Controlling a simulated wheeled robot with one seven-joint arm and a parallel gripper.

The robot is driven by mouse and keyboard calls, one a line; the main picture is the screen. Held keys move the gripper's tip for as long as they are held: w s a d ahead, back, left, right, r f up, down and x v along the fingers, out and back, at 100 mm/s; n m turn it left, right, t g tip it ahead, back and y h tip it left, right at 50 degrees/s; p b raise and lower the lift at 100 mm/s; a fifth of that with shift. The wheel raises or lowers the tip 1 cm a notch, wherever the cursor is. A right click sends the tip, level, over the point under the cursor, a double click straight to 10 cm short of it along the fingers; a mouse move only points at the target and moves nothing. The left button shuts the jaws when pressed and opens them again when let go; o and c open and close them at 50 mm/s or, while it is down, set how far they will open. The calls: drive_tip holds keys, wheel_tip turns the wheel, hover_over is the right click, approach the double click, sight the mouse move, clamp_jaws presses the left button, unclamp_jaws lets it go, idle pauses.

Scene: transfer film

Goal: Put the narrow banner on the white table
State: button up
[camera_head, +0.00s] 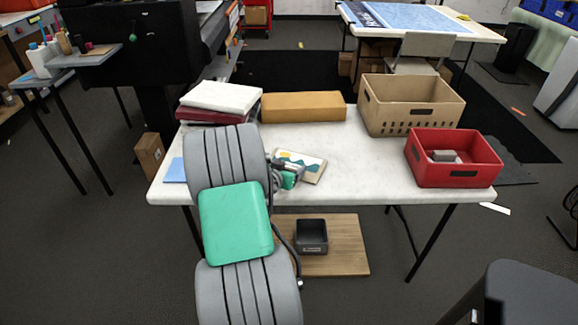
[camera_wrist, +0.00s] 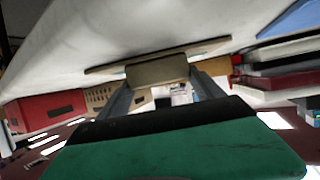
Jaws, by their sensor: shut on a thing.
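The narrow banner appears to be the dark blue strip (camera_head: 362,14) lying along the left of the far table, beside a wider light blue sheet (camera_head: 415,18). The near white table (camera_head: 370,165) stands in front of me; the far table (camera_head: 470,32) also has a pale top. My gripper (camera_head: 292,176) is low over the near table's front middle. In the wrist view my gripper (camera_wrist: 158,88) is shut on a tan block (camera_wrist: 158,71), with a thin board edge directly behind it. A small picture board (camera_head: 308,165) shows there in the head view, partly hidden by my gripper.
The near table also holds a red crate (camera_head: 455,178), a tan crate (camera_head: 410,120), a mustard box (camera_head: 303,107) and stacked books (camera_head: 218,98). A dark bin (camera_head: 311,237) stands on a low wooden board below. A grey chair (camera_head: 424,46) stands before the far table.

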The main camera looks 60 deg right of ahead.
drive_tip(key=shift+f+b, duration=0.15)
drive_tip(key=shift+b, duration=0.15)
drive_tip(key=o, duration=1.5)
drive_tip(key=shift+c, duration=0.2)
